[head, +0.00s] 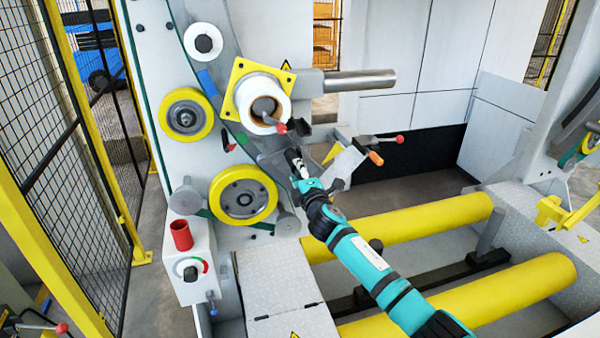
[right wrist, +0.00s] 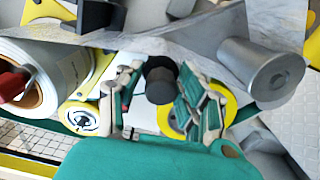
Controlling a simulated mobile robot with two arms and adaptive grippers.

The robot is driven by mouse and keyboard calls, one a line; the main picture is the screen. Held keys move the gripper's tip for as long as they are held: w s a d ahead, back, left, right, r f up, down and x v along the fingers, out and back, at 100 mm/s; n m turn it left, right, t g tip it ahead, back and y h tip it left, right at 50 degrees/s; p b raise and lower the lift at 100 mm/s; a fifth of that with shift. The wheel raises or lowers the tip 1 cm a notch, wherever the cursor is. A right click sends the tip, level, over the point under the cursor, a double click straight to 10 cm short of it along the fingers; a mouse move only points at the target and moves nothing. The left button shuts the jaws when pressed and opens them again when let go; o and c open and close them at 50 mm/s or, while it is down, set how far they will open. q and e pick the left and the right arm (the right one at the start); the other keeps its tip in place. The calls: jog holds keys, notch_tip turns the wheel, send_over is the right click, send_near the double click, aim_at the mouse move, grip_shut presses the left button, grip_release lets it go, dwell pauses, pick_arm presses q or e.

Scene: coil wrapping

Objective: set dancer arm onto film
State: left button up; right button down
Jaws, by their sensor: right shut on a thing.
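The film roll (head: 274,88) is white, on a spindle with a red-tipped lever in front of a yellow plate. It also shows at the left of the right wrist view (right wrist: 62,68). My right gripper (head: 293,158) is just below the roll, against the machine. In the right wrist view its fingers (right wrist: 160,100) are closed around a black knob (right wrist: 160,82). My left gripper is out of view.
Two yellow-rimmed wheels (head: 186,115) (head: 262,197) sit on the machine's white face. Levers with a red tip (head: 398,139) and an orange tip (head: 376,158) stick out right of my gripper. Yellow rollers (head: 430,218) lie below my arm. A mesh fence (head: 60,150) stands left.

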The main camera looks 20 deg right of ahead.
jog(key=shift+r, duration=0.25)
jog(key=c, duration=1)
grip_release()
jog(key=shift+c, duration=0.2)
jog(key=shift+f, duration=0.1)
jog(key=shift+s+f, duration=0.2)
jog(key=shift+f, duration=0.05)
jog(key=s, duration=1.1)
jog(key=shift+s+r, duration=0.3)
